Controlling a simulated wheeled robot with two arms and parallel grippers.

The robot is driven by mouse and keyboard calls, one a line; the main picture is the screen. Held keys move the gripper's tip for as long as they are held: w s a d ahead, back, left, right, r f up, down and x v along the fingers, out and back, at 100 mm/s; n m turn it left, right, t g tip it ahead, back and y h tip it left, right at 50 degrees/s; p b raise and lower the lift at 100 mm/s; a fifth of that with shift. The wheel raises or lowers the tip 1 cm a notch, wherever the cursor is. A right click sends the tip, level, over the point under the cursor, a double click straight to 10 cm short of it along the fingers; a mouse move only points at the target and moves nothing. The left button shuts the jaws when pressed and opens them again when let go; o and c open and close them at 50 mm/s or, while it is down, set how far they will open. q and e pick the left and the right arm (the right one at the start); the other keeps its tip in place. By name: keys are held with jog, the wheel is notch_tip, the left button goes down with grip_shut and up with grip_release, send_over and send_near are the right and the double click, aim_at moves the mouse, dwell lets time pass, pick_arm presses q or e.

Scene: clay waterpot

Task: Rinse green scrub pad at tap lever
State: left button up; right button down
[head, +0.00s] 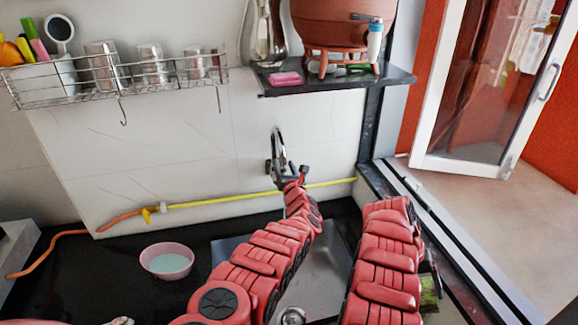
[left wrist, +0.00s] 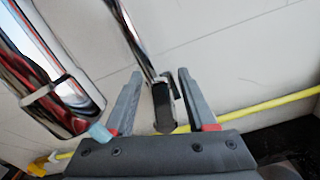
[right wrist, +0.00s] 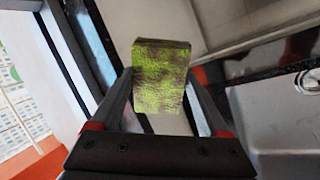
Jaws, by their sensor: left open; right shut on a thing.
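The green scrub pad (right wrist: 160,75) has brown stains and sits between the fingers of my right gripper (right wrist: 160,95), which is shut on it. In the head view the pad (head: 429,294) shows at the right side of the sink, partly behind my right arm. The tap (head: 278,152) stands at the wall behind the sink. My left gripper (left wrist: 160,80) is open, with its fingers on either side of the dark tap lever (left wrist: 162,106). I cannot tell whether the fingers touch the lever. In the head view my left arm reaches up to the tap and hides part of it.
The steel sink (head: 326,268) lies below the tap, partly hidden by my arms. A pink bowl (head: 167,261) stands on the black counter at left. A yellow hose (head: 220,200) runs along the wall. A shelf (head: 335,83) with a clay pot (head: 343,22) hangs above.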

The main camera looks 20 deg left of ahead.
aim_at(431, 292)
jog(key=shift+r, duration=0.1)
jog(key=shift+d+r+p, duration=0.15)
jog(key=shift+r+p, duration=0.4)
jog(key=shift+p, duration=0.15)
jog(key=shift+f, duration=0.1)
notch_tip(431, 292, up, 2)
jog(key=shift+r+p, duration=0.2)
jog(key=shift+p, duration=0.85)
pick_arm(q)
jog(key=v, duration=1.2)
pick_arm(e)
jog(key=shift+r, duration=0.2)
pick_arm(q)
jog(key=shift+r, duration=0.1)
